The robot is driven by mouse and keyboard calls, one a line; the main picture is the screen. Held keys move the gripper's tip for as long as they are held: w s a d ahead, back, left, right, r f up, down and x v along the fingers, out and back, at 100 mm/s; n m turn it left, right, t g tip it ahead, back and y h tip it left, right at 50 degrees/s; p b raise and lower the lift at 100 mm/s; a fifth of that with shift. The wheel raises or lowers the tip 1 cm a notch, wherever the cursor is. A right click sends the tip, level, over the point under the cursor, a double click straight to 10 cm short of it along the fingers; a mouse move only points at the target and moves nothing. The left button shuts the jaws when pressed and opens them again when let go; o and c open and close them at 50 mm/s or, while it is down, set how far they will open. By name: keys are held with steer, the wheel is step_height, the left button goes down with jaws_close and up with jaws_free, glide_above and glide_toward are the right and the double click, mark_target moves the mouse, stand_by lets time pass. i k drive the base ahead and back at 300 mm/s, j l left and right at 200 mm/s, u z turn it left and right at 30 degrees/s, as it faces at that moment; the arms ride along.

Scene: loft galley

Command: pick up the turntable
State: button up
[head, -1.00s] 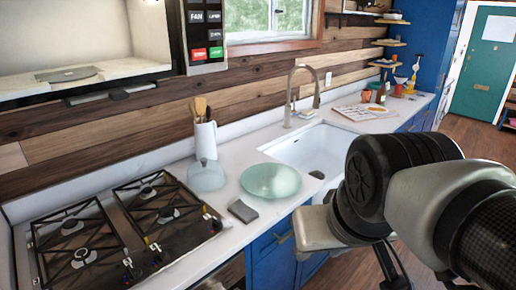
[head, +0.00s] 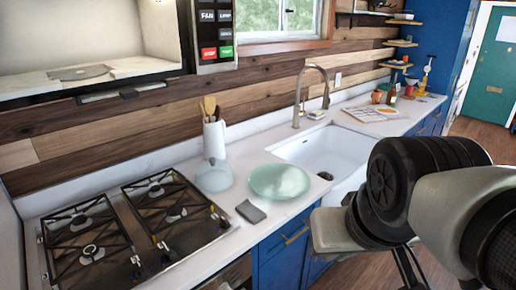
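A round, pale green glass plate (head: 279,182), which looks like the turntable, lies flat on the white counter. It is between the stove and the sink. Its whole outline is in view and nothing covers it. My arm reaches in from the right side of the head view, to the right of the plate and apart from it. My gripper's fingers cannot be made out in this view.
A clear glass dome (head: 214,176) and a white utensil crock (head: 214,138) stand left of and behind the plate. A dark grey slab (head: 251,211) lies in front. The gas stove (head: 130,232) is left; the sink (head: 330,155) and tall faucet (head: 312,90) are right. A microwave (head: 90,50) hangs above.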

mark_target(278, 182)
steer(key=i+l, duration=0.25)
steer(key=l, duration=0.15)
steer(key=i+l, duration=0.2)
steer(key=l, duration=0.2)
steer(key=i+l+u, duration=0.25)
steer(key=l+u, duration=0.25)
steer(key=i+l+u, duration=0.1)
steer(key=l+u, duration=0.15)
steer(key=u, duration=0.5)
